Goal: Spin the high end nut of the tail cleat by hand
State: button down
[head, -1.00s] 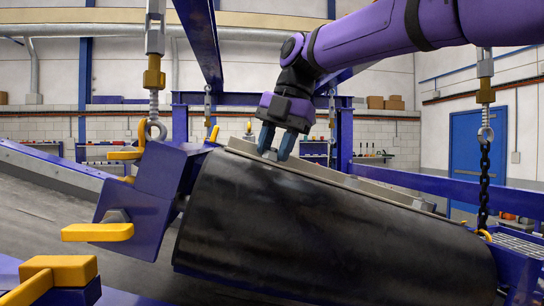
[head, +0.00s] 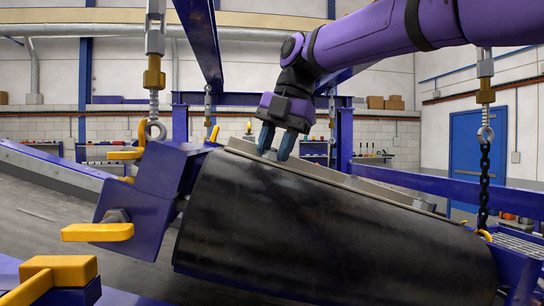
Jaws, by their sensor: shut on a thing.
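A long tan-grey cleat (head: 330,178) lies along the top of the black belt (head: 330,235), sloping down to the right. A small upright stud with a nut (head: 249,131) shows near its high left end. My gripper (head: 276,152) points down at the cleat near that end, right of the stud. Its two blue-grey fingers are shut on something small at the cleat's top. The held thing is too small and hidden by the fingers to make out, so I cannot tell whether it is a nut.
A purple-blue frame with a chain and eye bolt (head: 152,128) stands left of the belt. A black chain (head: 484,180) hangs at the right. A yellow handle (head: 97,232) sticks out at the lower left. A blue beam (head: 430,190) runs behind the cleat.

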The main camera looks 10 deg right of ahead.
dwell(0.4)
jog(key=m, duration=0.4)
jog(key=shift+m, duration=0.4)
jog(key=shift+m, duration=0.5)
jog(key=m, duration=0.3)
jog(key=shift+m, duration=0.4)
jog(key=m, duration=0.2)
jog(key=shift+m, duration=1.4)
